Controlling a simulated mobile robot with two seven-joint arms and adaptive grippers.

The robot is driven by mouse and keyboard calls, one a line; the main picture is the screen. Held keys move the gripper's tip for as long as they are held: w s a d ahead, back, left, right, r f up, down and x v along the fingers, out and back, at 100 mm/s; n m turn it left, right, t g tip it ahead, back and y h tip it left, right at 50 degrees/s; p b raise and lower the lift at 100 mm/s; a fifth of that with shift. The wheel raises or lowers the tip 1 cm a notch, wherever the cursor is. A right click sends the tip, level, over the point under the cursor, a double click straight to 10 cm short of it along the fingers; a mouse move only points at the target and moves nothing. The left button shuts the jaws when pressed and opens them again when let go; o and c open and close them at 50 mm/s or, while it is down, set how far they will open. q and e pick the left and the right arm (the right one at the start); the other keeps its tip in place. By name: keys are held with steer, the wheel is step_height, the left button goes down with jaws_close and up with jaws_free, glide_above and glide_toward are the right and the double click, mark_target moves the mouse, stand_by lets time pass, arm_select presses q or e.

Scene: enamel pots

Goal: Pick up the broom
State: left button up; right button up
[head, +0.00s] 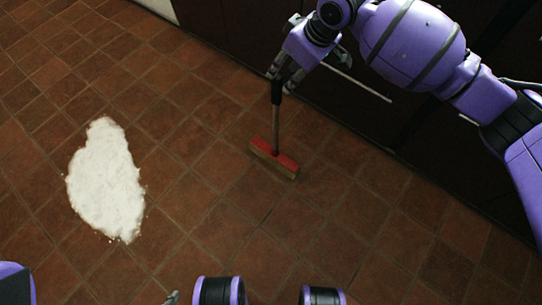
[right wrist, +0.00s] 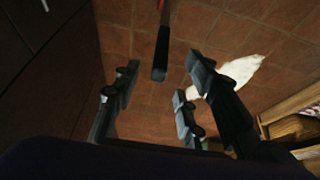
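The broom has a red and tan head (head: 274,158) resting on the tiled floor and a thin handle rising from it. The handle ends in a dark grip, seen in the right wrist view (right wrist: 161,54). My right gripper (head: 281,76) is at the top of this handle. In the right wrist view its fingers (right wrist: 160,78) are spread, with the end of the grip in the gap between them and room on both sides. Of my left gripper, at most a small grey tip at the bottom edge of the head view shows; its fingers are hidden.
A white powdery patch (head: 105,182) lies on the floor at the left. Dark cabinets (head: 385,130) with metal handles run along the right and back, close to my right arm. The tiles (head: 200,200) between the patch and the broom are clear.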

mark_target(277, 83)
steer(key=b+x, duration=0.1)
steer(key=x, duration=0.2)
steer(key=shift+d+f, duration=0.1)
steer(key=shift+f, duration=0.05)
steer(key=b+x, duration=0.1)
steer(key=x, duration=0.1)
steer(key=b+x, duration=0.2)
steer(key=shift+a+f, duration=0.1)
steer(key=shift+a, duration=0.2)
steer(key=shift+w+a+f, duration=0.1)
steer(key=shift+f, duration=0.15)
steer(key=shift+r, duration=0.15)
jaws_close()
